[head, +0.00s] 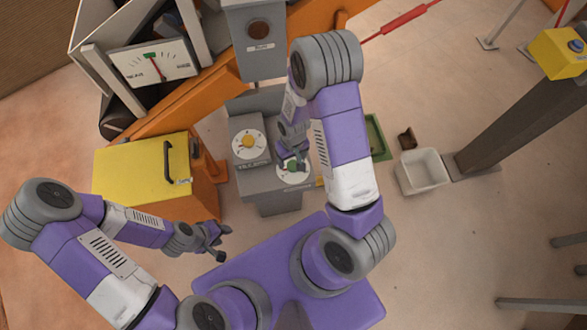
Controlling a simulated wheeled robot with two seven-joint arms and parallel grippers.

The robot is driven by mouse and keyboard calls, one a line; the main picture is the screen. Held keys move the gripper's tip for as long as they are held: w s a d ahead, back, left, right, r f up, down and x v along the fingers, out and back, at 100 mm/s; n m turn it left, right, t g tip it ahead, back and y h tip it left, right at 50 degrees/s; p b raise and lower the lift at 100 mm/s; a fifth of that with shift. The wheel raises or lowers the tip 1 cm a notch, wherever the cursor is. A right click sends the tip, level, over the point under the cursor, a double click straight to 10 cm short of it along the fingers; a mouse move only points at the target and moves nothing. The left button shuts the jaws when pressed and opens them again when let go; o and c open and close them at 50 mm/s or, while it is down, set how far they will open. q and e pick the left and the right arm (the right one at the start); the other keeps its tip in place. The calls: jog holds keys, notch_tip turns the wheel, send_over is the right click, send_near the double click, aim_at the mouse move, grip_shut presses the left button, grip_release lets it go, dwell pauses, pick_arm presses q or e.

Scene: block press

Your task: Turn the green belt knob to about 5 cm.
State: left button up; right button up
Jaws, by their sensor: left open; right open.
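The green belt knob (293,166) sits on a white dial (297,176) on the grey control box (262,182), in the middle of the head view. My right gripper (291,158) is right at this knob, its open fingers around or just above it. I cannot tell whether they touch it. The gripper and my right arm hide part of the dial, and its scale is too small to read. My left gripper (224,243) is open and empty, low to the left of the control box.
A yellow knob on a white dial (249,146) is left of the green one. A gauge (152,62) with a red needle and green mark stands upper left. A yellow-topped orange cabinet (130,168) stands left. A white bin (421,172) and yellow button box (560,53) are right.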

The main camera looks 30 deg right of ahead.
aim_at(293, 165)
jog(key=shift+w+d+f+b, duration=0.25)
jog(key=shift+w+d+b, duration=0.1)
jog(key=shift+w+d, duration=0.15)
notch_tip(293, 165, down, 7)
jog(key=b, duration=0.2)
jog(key=shift+b, duration=0.3)
jog(key=c, duration=1.1)
jog(key=shift+o, duration=0.2)
